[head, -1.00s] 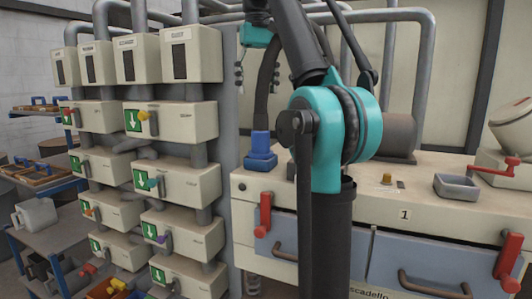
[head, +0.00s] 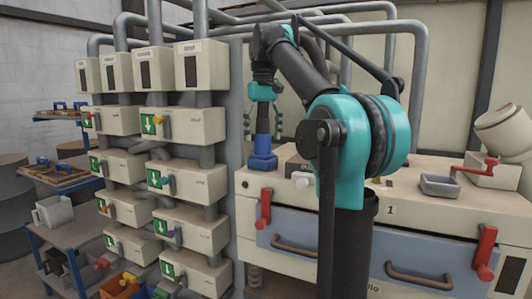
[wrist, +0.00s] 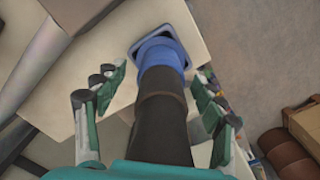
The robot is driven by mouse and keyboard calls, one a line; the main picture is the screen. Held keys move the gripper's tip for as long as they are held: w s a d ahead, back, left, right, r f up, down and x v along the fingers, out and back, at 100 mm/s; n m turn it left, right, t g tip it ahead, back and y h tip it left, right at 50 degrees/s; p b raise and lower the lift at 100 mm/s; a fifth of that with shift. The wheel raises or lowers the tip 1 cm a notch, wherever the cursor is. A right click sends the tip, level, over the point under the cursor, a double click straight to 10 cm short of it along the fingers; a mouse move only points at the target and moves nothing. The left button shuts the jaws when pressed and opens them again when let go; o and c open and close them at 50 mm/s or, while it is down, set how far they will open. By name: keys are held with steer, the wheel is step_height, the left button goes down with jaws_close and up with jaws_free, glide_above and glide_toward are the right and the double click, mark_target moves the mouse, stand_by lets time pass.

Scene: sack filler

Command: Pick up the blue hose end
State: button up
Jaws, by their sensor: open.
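The blue hose end (head: 262,160) stands upright in a blue square socket on the left end of the cream machine top. A dark hose (head: 262,122) rises from it. My gripper (head: 263,124) is open above the blue end, its fingers on either side of the dark hose. In the wrist view the blue end (wrist: 161,52) lies ahead, beyond the fingertips, with the hose (wrist: 162,115) running between the fingers of my gripper (wrist: 157,95). The fingers look clear of the hose on both sides.
A bank of cream valve boxes (head: 183,126) with grey pipes stands close left of the socket. A shelf with trays (head: 55,175) is at far left.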

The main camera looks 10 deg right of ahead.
steer(key=shift+f, duration=0.85)
steer(key=c, duration=1.5)
